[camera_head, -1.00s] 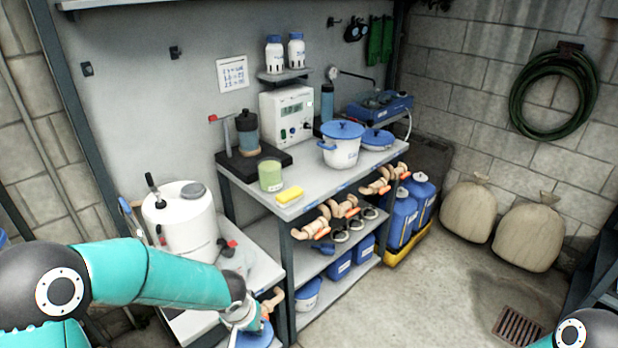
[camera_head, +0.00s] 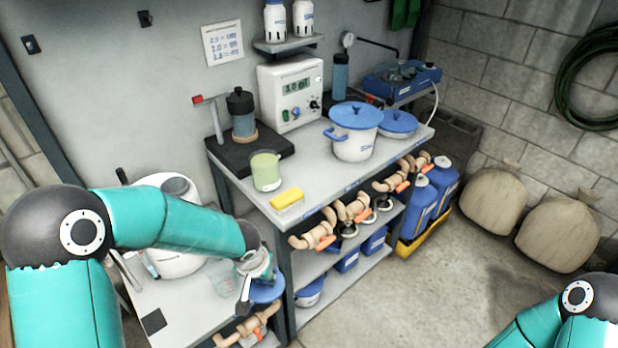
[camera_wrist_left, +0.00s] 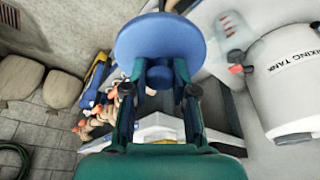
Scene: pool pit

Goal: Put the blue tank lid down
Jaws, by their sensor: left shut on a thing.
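The blue tank lid (camera_head: 268,292) is a round blue disc with a knob, held by my left gripper (camera_head: 258,270). In the left wrist view the lid (camera_wrist_left: 160,45) is beyond the fingers, and the gripper (camera_wrist_left: 160,82) is shut on its blue knob. In the head view the lid is over the front right edge of the low bench (camera_head: 195,312); its height above it is hard to tell. The white mixing tank (camera_wrist_left: 290,85) shows in the left wrist view; in the head view my left arm partly hides it. My right gripper is out of the frames.
A taller bench (camera_head: 320,180) holds a white pot (camera_head: 355,147) with a blue lid, a green beaker (camera_head: 265,171) and a yellow sponge (camera_head: 287,198). A clear jug (camera_head: 224,280) stands near the held lid. Pipe valves hang along the bench front.

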